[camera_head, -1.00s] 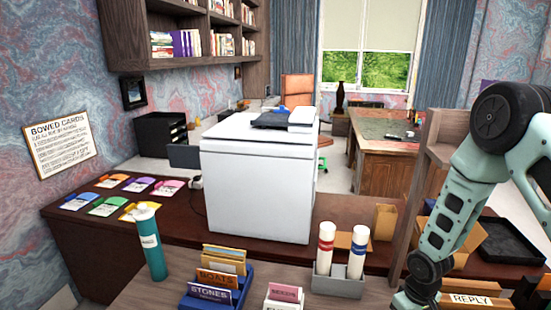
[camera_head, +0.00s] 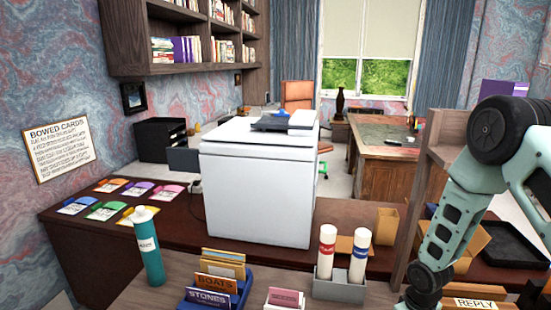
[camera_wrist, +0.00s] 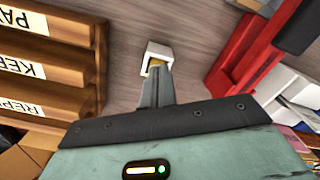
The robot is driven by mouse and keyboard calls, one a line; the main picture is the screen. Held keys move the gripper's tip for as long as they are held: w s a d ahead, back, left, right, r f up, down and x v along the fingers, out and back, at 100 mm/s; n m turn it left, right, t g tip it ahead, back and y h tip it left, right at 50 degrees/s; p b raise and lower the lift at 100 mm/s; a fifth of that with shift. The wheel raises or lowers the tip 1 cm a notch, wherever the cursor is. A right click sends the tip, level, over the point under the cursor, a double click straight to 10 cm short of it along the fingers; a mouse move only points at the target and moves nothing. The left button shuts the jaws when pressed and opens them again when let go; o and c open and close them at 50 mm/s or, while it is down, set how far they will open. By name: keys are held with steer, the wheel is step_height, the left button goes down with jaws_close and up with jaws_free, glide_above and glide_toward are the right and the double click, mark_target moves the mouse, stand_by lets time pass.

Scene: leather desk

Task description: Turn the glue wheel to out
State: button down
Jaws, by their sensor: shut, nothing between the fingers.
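My gripper (camera_wrist: 158,80) shows in the wrist view with its fingers shut together and nothing between them. I cannot tell for sure whether this yellow part is the glue wheel, and I read no "out" mark. In the head view my arm reaches down at the right, and the gripper itself is out of sight.
A wooden letter rack with labelled slots (camera_wrist: 50,70) stands left of my fingers in the wrist view, and a red object (camera_wrist: 255,55) to the right. In the head view, two white tubes (camera_head: 327,260) stand in a grey holder (camera_head: 338,290) near card boxes (camera_head: 212,285).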

steer(key=shift+w, duration=0.45)
stand_by(0.6)
steer(key=shift+w+d, duration=0.25)
steer(key=shift+d, duration=0.5)
stand_by(0.4)
steer(key=shift+s+d, duration=0.25)
steer(key=shift+s, duration=0.05)
step_height(320, 180, up, 6)
steer(key=p, duration=0.4)
stand_by(0.3)
steer(key=shift+d, duration=0.1)
